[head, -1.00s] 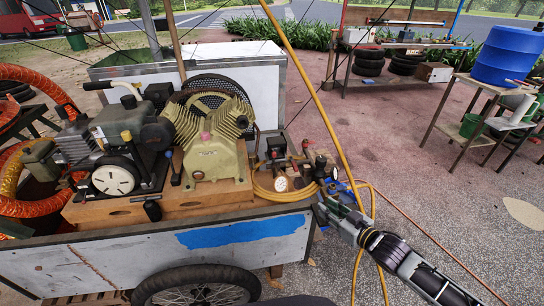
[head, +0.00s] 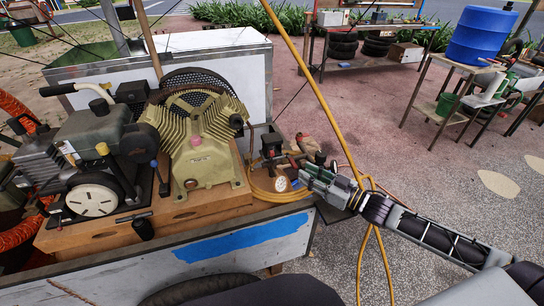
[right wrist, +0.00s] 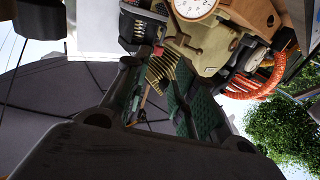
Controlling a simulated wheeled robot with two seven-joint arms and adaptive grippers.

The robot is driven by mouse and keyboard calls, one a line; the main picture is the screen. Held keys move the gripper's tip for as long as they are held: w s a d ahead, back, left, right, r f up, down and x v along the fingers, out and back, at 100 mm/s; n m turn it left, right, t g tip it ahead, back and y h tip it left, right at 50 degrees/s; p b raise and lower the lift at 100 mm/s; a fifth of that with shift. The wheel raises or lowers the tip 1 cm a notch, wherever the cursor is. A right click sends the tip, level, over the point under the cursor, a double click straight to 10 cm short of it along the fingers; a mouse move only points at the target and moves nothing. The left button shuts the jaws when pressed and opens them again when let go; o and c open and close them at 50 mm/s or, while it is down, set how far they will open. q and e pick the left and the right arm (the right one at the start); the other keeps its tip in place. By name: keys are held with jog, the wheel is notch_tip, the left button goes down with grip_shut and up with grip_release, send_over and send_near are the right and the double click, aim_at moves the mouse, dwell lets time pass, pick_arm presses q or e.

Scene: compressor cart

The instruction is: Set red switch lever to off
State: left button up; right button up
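The black switch box (head: 270,146) stands on the cart's right end, beside the tan compressor pump (head: 200,145). A small red part, possibly the lever, shows beside a black box (right wrist: 142,24) in the right wrist view (right wrist: 158,51). Its exact position is hard to tell. My right gripper (head: 303,172) is just right of the box and the white gauge (head: 281,184), apart from the box as far as I can see. In the right wrist view its two green-padded fingers (right wrist: 157,75) are spread, with the red part beyond the gap and nothing clearly held. My left gripper is out of view.
A yellow hose (head: 262,192) coils around the gauge, and another yellow line rises past my right gripper. The engine (head: 90,155) fills the cart's left side. A blue barrel (head: 481,35) stands on a far table. The paved floor at right is clear.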

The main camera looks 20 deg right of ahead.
aim_at(272, 156)
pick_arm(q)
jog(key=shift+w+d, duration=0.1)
pick_arm(e)
jog(key=shift+w+a, duration=0.2)
jog(key=shift+w, duration=0.1)
